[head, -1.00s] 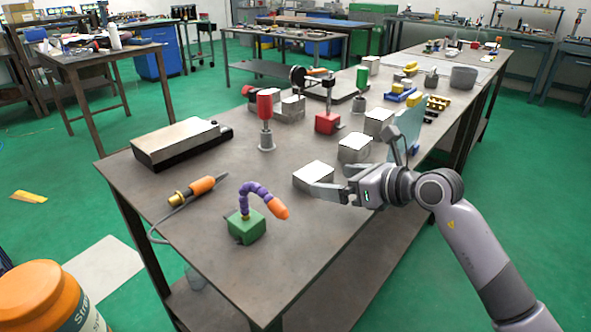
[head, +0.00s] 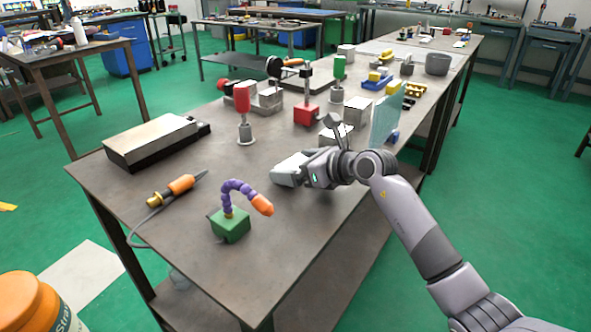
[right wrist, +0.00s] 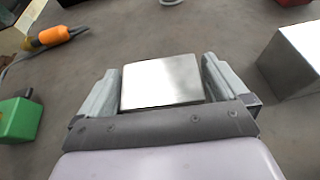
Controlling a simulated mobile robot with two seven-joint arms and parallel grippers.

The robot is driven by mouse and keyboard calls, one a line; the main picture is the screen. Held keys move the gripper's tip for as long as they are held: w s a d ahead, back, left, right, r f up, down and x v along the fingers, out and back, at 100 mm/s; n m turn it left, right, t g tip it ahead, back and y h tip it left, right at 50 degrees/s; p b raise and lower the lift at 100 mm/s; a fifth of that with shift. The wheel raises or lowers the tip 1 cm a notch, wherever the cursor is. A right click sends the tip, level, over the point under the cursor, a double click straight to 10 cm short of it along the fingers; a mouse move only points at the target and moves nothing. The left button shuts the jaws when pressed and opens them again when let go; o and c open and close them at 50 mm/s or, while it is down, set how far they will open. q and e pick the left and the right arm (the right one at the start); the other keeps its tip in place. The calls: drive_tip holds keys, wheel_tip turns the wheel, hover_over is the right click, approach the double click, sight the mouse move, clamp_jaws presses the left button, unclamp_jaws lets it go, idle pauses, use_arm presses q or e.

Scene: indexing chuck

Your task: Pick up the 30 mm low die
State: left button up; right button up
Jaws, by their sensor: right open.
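A pale metal block, which looks like the low die (right wrist: 160,80), lies on the bench between the two fingers of my right gripper (right wrist: 160,88) in the right wrist view. A finger stands on each side of it and narrow gaps show, so the gripper is open around it. In the head view my right gripper (head: 292,171) is low at the bench top and largely hides the block. My left gripper is not in view.
A taller metal block (right wrist: 295,62) stands close to the right finger. On the bench (head: 280,225), a green base with a purple flexible hose (head: 230,226), an orange-handled tool (head: 180,186) and a grey box (head: 152,140) stand to the left.

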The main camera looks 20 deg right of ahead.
drive_tip(key=shift+w+a+f, duration=0.1)
drive_tip(key=shift+w, duration=0.05)
drive_tip(key=c, duration=1.2)
drive_tip(key=shift+r, duration=0.2)
drive_tip(key=shift+c, duration=0.9)
drive_tip(key=shift+r, duration=0.1)
